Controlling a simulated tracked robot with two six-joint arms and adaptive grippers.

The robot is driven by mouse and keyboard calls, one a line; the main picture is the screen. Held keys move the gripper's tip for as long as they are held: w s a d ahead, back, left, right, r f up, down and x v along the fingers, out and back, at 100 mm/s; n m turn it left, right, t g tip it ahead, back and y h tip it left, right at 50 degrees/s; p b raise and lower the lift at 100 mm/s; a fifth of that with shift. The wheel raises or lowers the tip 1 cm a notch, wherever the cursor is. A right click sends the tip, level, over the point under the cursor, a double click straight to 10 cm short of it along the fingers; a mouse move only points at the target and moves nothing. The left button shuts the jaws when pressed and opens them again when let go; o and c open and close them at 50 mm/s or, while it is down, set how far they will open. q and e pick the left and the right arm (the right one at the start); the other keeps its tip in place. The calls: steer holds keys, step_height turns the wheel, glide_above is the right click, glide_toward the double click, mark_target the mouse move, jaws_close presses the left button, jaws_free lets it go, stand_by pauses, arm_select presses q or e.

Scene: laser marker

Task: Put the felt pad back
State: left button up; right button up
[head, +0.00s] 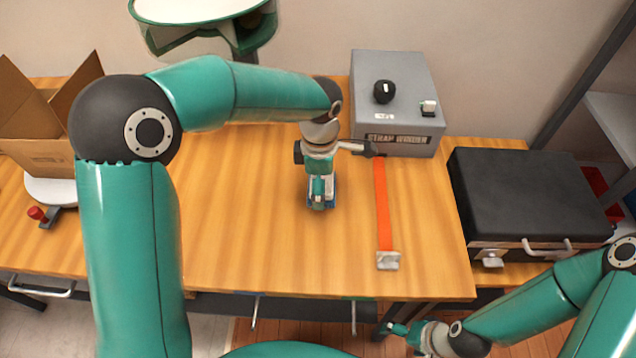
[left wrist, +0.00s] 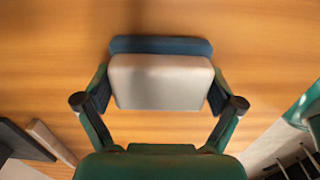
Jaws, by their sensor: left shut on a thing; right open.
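The felt pad (left wrist: 160,82) appears to be the pale grey block with a blue layer along its far edge in the left wrist view. My left gripper (head: 319,193) is shut on its two sides and points down over the middle of the table. In the head view the gripper hides most of the pad, and only a little blue shows at its tips. I cannot tell whether the pad touches the table. My right gripper (head: 396,329) is open and empty, low in front of the table's front edge.
A grey strap winder (head: 395,110) stands at the back, with an orange strap (head: 383,205) running forward to a metal end (head: 388,260). A black case (head: 525,190) is at right. An open cardboard box (head: 40,150) is at left. The wooden table (head: 235,220) is clear left of the gripper.

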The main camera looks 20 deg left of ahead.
arm_select(q)
steer(key=shift+f, duration=0.25)
steer(key=o, duration=0.8)
steer(key=shift+f, duration=0.1)
steer(key=shift+c, duration=0.2)
step_height(320, 180, up, 12)
steer(key=shift+r, duration=0.15)
